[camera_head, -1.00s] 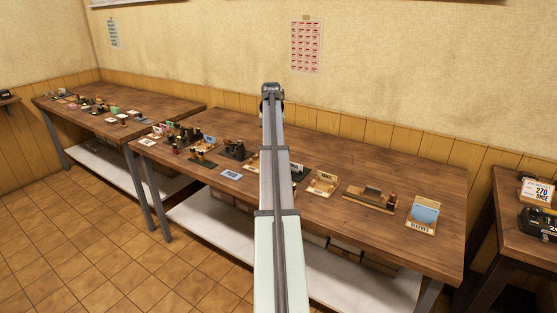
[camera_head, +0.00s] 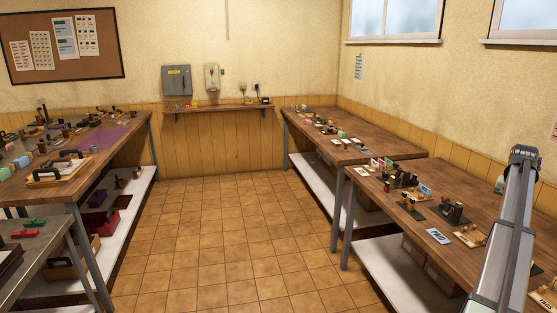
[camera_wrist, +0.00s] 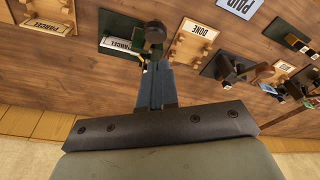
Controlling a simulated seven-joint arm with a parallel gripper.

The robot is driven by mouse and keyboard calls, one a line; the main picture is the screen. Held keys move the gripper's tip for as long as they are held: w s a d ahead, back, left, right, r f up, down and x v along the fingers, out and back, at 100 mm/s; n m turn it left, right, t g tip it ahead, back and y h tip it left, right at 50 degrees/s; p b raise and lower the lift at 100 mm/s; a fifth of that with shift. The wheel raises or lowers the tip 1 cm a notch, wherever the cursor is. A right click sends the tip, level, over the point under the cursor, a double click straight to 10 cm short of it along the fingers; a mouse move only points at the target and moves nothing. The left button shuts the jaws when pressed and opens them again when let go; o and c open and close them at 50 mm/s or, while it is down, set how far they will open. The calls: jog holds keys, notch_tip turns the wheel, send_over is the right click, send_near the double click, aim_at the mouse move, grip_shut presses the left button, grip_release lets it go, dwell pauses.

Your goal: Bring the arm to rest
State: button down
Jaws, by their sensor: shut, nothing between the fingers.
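My arm (camera_head: 507,235) reaches up from the lower right of the head view, over the right-hand bench. Its far end is at the right, and I cannot make out the fingers there. In the wrist view my gripper (camera_wrist: 154,38) shows beyond a dark mounting plate, its fingers together and holding nothing. It is seen above the wooden bench top (camera_wrist: 110,88). I cannot tell its exact height above the bench.
Below the gripper are a tray marked DONE (camera_wrist: 195,40), a PARCEL board (camera_wrist: 122,30) and a PAID card (camera_wrist: 238,6). Crowded benches stand left (camera_head: 60,195) and right (camera_head: 345,150). A tiled floor aisle (camera_head: 235,225) lies clear between them. A wall shelf (camera_head: 222,108) is at the back.

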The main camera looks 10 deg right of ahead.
jog(key=w+a+f+n, duration=0.1)
jog(key=w+a+f, duration=0.3)
jog(key=a+f, duration=0.45)
jog(key=w+a+f+n+y, duration=0.15)
jog(key=w+a+f, duration=0.3)
jog(key=a, duration=0.65)
jog(key=w+a+f+n+h, duration=0.1)
jog(key=w+a+f+n, duration=0.15)
jog(key=a+f, duration=0.6)
jog(key=s+a+f+n, duration=0.15)
jog(key=a+f, duration=0.35)
jog(key=a, duration=0.6)
jog(key=s+a+f+n+y, duration=0.15)
jog(key=a+f, duration=0.35)
jog(key=a, duration=0.7)
jog(key=s+a+f+n, duration=0.15)
jog(key=a+f, duration=0.35)
jog(key=a, duration=0.6)
jog(key=s+a+f+n+g, duration=0.1)
jog(key=s+a+f+n, duration=0.3)
jog(key=s+a, duration=0.75)
jog(key=s+f+g, duration=0.3)
jog(key=s+f, duration=0.7)
jog(key=s, duration=0.4)
jog(key=s+a+f+m+g, duration=0.1)
jog(key=s+f+g, duration=0.3)
jog(key=s+f, duration=0.7)
jog(key=s, duration=0.3)
jog(key=shift+a, duration=0.15)
